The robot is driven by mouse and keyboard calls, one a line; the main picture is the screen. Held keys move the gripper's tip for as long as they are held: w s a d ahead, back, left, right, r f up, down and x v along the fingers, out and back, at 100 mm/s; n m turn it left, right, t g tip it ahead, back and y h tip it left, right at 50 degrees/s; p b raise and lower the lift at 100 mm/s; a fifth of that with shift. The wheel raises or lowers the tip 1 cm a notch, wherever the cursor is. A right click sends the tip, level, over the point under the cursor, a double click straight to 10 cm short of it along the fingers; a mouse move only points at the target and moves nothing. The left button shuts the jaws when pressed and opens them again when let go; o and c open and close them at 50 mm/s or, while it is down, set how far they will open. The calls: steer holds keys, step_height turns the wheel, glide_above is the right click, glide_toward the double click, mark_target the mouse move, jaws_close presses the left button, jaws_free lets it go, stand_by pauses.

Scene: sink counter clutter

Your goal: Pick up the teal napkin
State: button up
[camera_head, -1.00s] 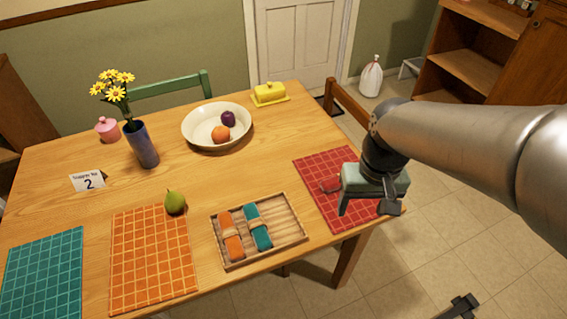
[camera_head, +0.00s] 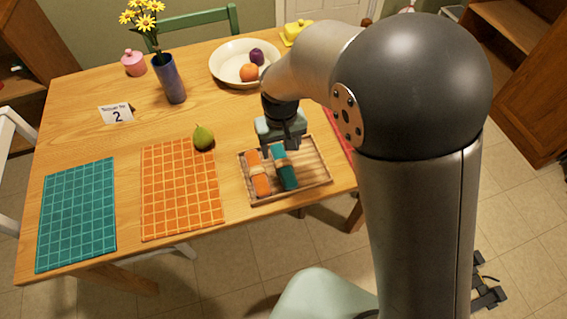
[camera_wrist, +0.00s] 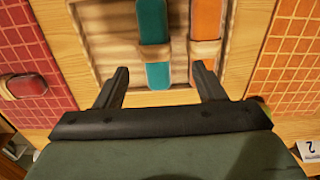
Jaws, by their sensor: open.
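The teal napkin (camera_head: 288,180), rolled with a pale band around it, lies in a slatted wooden tray (camera_head: 321,170). An orange napkin (camera_head: 260,183) with a similar band lies beside it on the left in the head view. My gripper (camera_head: 284,146) is at the far end of the tray, above the teal napkin's end. In the wrist view, my gripper (camera_wrist: 160,68) is open and empty, with the teal napkin (camera_wrist: 152,22) running between its fingers. There the orange napkin (camera_wrist: 206,18) lies by the right finger. My gripper hides part of the tray's far edge.
An orange mat (camera_head: 180,190) and teal mat (camera_head: 77,215) lie left of the tray. A green pear (camera_head: 203,137) sits near the tray. A fruit bowl (camera_head: 222,67) stands behind my arm. A red napkin (camera_wrist: 22,85) lies on the red mat (camera_wrist: 30,40).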

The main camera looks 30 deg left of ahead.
mark_target(283, 163)
steer(key=shift+w+d+f+p, duration=0.1)
steer(key=shift+w+f+p, duration=0.05)
steer(key=shift+f, duration=1.15)
steer(key=shift+w+a+f+p, duration=0.1)
steer(key=shift+f+p, duration=0.1)
steer(key=shift+f, duration=1.1)
steer(key=shift+w+d+f+p, duration=0.1)
steer(key=shift+w+f+p, duration=0.05)
steer(key=shift+f, duration=1.15)
steer(key=c, duration=1.1)
